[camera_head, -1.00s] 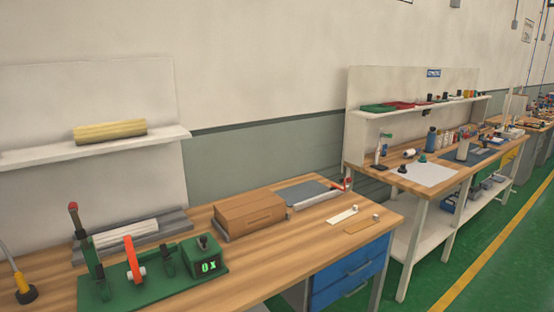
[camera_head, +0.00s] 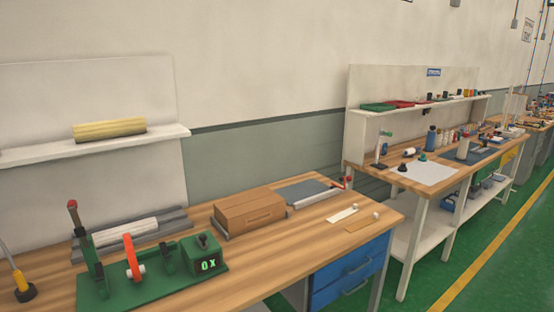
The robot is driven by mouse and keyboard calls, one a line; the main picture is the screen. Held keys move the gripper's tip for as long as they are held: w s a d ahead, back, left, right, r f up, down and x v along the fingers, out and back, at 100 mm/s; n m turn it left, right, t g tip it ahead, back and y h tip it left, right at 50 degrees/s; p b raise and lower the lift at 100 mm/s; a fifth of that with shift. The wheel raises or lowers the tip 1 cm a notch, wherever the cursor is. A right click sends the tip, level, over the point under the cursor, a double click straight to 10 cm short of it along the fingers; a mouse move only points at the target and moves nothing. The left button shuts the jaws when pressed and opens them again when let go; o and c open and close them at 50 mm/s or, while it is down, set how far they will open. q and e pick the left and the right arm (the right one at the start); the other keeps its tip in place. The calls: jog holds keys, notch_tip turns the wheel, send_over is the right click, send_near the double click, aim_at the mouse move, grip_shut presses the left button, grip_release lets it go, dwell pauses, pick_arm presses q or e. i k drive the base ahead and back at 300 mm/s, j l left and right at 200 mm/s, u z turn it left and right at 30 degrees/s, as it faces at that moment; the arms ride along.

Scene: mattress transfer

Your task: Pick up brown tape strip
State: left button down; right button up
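A flat brown strip (camera_head: 359,227) lies near the right front end of the wooden bench, its colour close to the wood. A small white piece (camera_head: 376,215) sits at its right end. A white strip (camera_head: 341,216) lies just behind and to the left, with another small white piece at its far end. Neither of my grippers shows in the head view.
The bench (camera_head: 250,281) also bears a brown box (camera_head: 250,212), a grey board (camera_head: 303,190) with a red-tipped handle, and a green device (camera_head: 150,288). Blue drawers (camera_head: 345,270) sit below. A gap separates it from a second bench (camera_head: 437,190).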

aim_at(365, 223)
jog(key=i+l, duration=0.2)
jog(key=i, duration=0.2)
jog(key=i+l, duration=0.25)
jog(key=i, duration=0.15)
